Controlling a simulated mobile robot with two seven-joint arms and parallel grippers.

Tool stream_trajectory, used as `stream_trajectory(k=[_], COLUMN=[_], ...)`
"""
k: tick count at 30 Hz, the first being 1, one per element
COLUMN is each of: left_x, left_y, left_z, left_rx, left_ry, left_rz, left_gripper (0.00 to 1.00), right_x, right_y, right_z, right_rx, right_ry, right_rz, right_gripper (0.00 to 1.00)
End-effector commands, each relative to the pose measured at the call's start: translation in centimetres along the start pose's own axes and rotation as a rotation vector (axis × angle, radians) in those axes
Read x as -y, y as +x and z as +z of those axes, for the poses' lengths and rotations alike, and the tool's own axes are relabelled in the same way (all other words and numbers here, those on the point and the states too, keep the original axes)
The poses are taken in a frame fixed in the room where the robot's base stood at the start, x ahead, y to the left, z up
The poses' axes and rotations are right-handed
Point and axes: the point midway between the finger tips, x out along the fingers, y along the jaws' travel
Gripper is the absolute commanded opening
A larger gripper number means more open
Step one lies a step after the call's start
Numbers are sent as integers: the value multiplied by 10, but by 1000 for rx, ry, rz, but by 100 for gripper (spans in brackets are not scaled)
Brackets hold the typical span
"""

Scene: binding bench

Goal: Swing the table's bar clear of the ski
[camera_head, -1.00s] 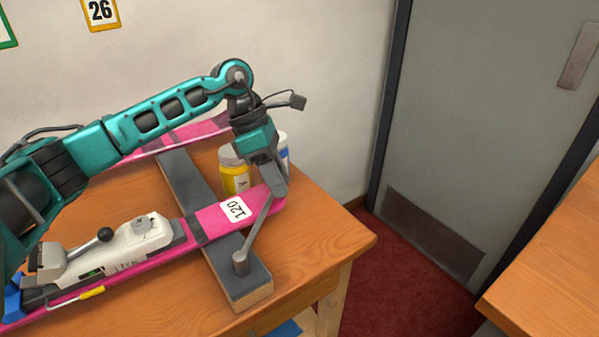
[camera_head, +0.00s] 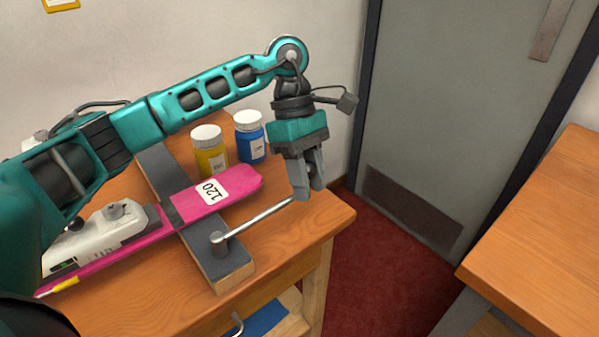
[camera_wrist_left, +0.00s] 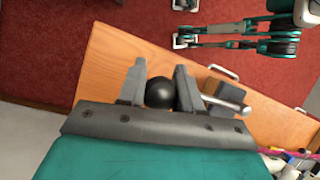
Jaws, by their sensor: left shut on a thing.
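The pink ski (camera_head: 240,183) with a white label reading 120 lies across a dark-topped support block (camera_head: 165,180) on the wooden table (camera_head: 290,225). The metal bar (camera_head: 255,219) pivots on a grey post (camera_head: 219,242) at the block's near end. It points right, beside the ski's tip and apart from it. My left gripper (camera_head: 308,190) is shut on the bar's far end, above the table's right edge. In the left wrist view a black ball knob (camera_wrist_left: 160,92) sits between the fingers.
A yellow bottle (camera_head: 209,150) and a blue bottle (camera_head: 250,136) with white lids stand behind the ski tip. A white binding (camera_head: 100,235) sits on the ski at left. Another wooden table (camera_head: 540,230) stands at right, with red floor (camera_head: 385,260) between.

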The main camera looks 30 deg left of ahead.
Motion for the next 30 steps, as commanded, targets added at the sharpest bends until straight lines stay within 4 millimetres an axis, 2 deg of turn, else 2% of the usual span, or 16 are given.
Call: stream_trajectory(k=[17, 18, 25, 30], left_x=[2, 2, 2, 1], left_y=[2, 2, 2, 2], left_z=[7, 7, 6, 5], left_rx=[-4, -4, -5, -5], left_ry=[35, 35, 31, 29], left_rz=[-12, -13, -13, -13], left_gripper=[0, 37, 59, 59], right_x=[0, 0, -1, -1], right_y=[0, -1, -1, -1], right_z=[6, 7, 8, 8], right_rx=[14, 15, 16, 16], right_ry=[-5, -6, -9, -9], right_rz=[-2, -2, -2, -2], right_gripper=[47, 47, 47, 47])
